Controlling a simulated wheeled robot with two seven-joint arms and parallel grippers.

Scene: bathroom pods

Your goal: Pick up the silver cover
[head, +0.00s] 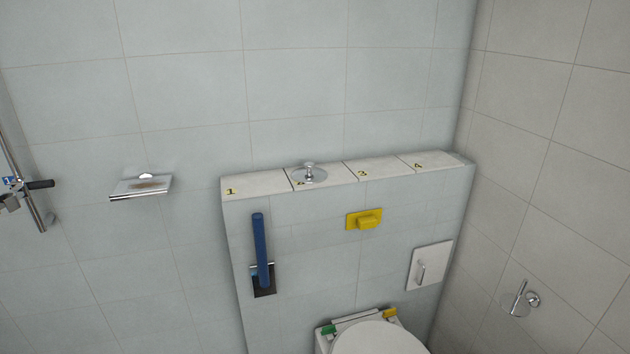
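The silver cover (309,174) is a round, shiny lid with a small knob on top. In the head view it lies on the top of the tiled ledge (380,170), over the section marked 2, and partly hides that number. Neither of my grippers shows in the head view.
Ledge sections 1, 3 and 4 look bare. On the ledge's front are a blue bar (260,250), a yellow block (364,219) and a white panel with a handle (430,266). A toilet (378,338) stands below. A silver shelf (141,187) is on the left wall.

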